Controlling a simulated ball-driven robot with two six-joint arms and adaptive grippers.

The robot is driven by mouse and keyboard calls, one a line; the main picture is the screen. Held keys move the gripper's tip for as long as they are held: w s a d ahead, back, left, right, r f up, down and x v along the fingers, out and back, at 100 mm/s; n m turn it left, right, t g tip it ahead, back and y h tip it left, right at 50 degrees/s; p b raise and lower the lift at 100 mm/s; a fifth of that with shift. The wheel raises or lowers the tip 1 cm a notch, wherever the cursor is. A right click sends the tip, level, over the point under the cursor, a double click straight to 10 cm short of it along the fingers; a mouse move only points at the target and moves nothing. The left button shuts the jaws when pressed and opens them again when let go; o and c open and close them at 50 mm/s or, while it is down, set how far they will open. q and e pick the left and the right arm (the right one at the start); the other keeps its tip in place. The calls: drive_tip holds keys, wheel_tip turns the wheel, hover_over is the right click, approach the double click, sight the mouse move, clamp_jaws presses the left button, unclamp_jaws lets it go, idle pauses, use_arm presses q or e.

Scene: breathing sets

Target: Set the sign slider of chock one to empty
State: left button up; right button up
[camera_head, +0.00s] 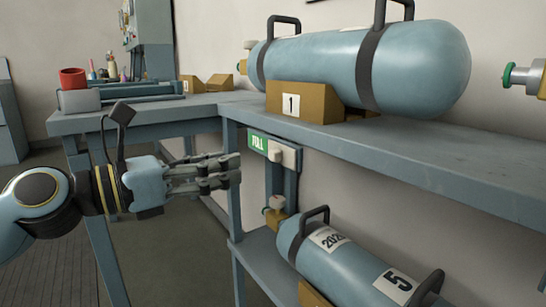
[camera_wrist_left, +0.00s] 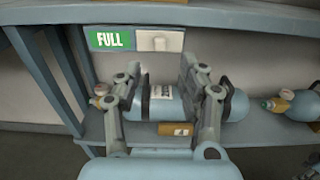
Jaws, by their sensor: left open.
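The sign of chock one (camera_head: 257,142) hangs under the upper shelf edge, its green part reading FULL. Its pale slider (camera_head: 284,155) covers the right part. In the left wrist view the green FULL plate (camera_wrist_left: 109,39) is at the left and the slider (camera_wrist_left: 159,41) is beside it on the right. Chock one (camera_head: 305,102) is the brown block marked 1 on the upper shelf, under a blue cylinder (camera_head: 414,66). My left gripper (camera_head: 238,171) is open and empty, left of and a little below the sign, apart from it. My right gripper is not in view.
The upper shelf edge (camera_head: 410,176) runs above the sign. A blue cylinder marked 5 (camera_head: 359,268) lies on the lower shelf. A bench (camera_head: 140,115) with a red cup (camera_head: 72,78) stands at the left. The floor before the shelves is clear.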

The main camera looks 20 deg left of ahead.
sight(271, 154)
use_arm(q)
drive_tip(key=b+x, duration=0.1)
drive_tip(key=x, duration=0.7)
drive_tip(key=shift+w+d, duration=0.25)
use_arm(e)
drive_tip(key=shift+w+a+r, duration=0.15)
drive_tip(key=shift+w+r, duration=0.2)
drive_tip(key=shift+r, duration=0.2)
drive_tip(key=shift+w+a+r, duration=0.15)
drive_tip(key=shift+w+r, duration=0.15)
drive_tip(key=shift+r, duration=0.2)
use_arm(q)
drive_tip(key=shift+c, duration=0.5)
clamp_jaws()
drive_tip(key=shift+a, duration=0.1)
